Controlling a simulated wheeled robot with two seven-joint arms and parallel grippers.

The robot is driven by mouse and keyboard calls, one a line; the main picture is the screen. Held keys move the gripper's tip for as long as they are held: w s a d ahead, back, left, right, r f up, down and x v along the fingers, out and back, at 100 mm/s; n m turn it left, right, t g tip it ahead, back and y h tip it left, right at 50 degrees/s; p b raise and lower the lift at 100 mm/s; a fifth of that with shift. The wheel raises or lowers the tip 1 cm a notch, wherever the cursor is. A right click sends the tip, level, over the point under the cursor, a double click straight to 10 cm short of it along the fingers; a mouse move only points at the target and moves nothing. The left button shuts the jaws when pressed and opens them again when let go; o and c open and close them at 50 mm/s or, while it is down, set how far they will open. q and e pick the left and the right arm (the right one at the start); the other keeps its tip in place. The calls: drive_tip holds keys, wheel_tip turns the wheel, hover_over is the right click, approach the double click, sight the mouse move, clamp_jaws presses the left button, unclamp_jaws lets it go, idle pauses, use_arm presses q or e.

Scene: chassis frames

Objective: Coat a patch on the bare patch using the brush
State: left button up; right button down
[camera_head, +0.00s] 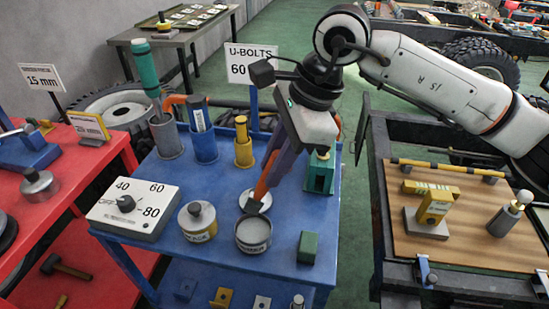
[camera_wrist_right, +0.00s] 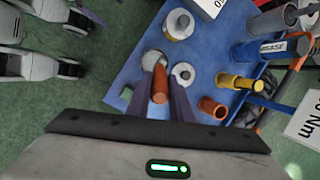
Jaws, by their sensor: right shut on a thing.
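My right gripper (camera_head: 275,170) is shut on the orange handle of the brush (camera_head: 263,187) above the blue table. The brush points down, its dark end (camera_head: 253,207) showing over the gap between a round silver lid (camera_head: 246,195) and an open grey tin (camera_head: 254,247). Whether the brush touches either, I cannot tell. In the right wrist view the orange handle (camera_wrist_right: 160,86) lies between my two fingers, with the grey tin (camera_wrist_right: 150,60) just beyond. The bare patch cannot be made out. My left gripper is not in view.
A yellow-labelled tin (camera_head: 198,225), a dial box (camera_head: 136,208) and a green block (camera_head: 307,247) stand near the tin. Several upright holders (camera_head: 203,145) line the table's back. A dark bench with a wooden board (camera_head: 455,240) is at right, a red table (camera_head: 60,190) at left.

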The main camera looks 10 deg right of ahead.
drive_tip(key=shift+s+f+b, duration=0.1)
drive_tip(key=shift+f+b, duration=0.3)
drive_tip(key=shift+f, duration=0.4)
wheel_tip(320, 180, down, 3)
drive_tip(key=shift+r+b, duration=0.1)
drive_tip(key=shift+b, duration=0.6)
drive_tip(key=shift+f, duration=0.6)
drive_tip(key=shift+b, duration=0.3)
drive_tip(key=shift+f+b, duration=0.4)
drive_tip(key=shift+f, duration=0.05)
drive_tip(key=shift+d+f+b, duration=0.1)
drive_tip(key=shift+f+b, duration=0.1)
drive_tip(key=shift+b, duration=0.1)
idle(0.6)
drive_tip(key=shift+r, duration=0.15)
